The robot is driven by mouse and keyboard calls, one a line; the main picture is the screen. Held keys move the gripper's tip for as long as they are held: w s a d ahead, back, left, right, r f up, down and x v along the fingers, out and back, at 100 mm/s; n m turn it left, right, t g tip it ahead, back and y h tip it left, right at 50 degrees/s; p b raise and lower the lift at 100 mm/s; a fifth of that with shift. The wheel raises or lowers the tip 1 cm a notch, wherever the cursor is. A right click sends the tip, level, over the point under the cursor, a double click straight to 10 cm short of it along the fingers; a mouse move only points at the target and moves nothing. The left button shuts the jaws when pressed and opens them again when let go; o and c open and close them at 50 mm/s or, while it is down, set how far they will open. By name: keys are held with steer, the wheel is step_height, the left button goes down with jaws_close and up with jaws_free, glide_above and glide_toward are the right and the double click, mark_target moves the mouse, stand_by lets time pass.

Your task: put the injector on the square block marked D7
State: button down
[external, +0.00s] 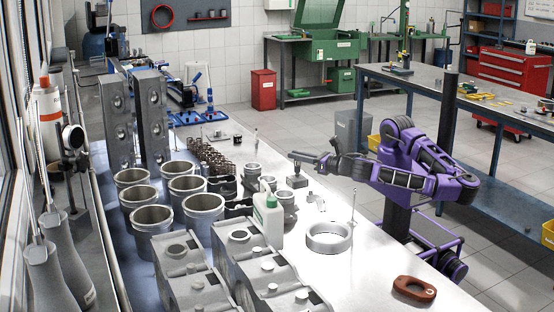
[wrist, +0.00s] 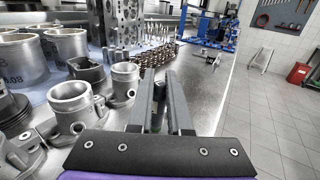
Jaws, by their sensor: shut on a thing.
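My gripper (external: 296,158) is over the light workbench, pointing left in the external view. In the wrist view its fingers (wrist: 160,80) are closed around a slim dark upright part (wrist: 158,92), which looks like the injector. In the external view a dark piece (external: 297,181) shows right below the fingers; I cannot tell whether it is part of the held thing or a block under it. A small flat block (external: 217,136) with something on it sits farther along the bench. No D7 marking is readable.
Several metal cylinders (external: 205,206) and engine blocks (external: 190,262) crowd the left side. Coil springs (wrist: 152,60) lie ahead. The bench strip at right is mostly clear.

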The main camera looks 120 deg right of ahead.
steer(key=shift+f, duration=0.2)
steer(key=c, duration=0.8)
jaws_free()
steer(key=shift+c, duration=0.2)
steer(key=shift+r, duration=0.1)
steer(key=shift+a, duration=0.2)
steer(key=s+a+r+p, duration=0.2)
steer(key=a+r, duration=0.2)
steer(key=r, duration=0.3)
steer(key=shift+s, duration=0.3)
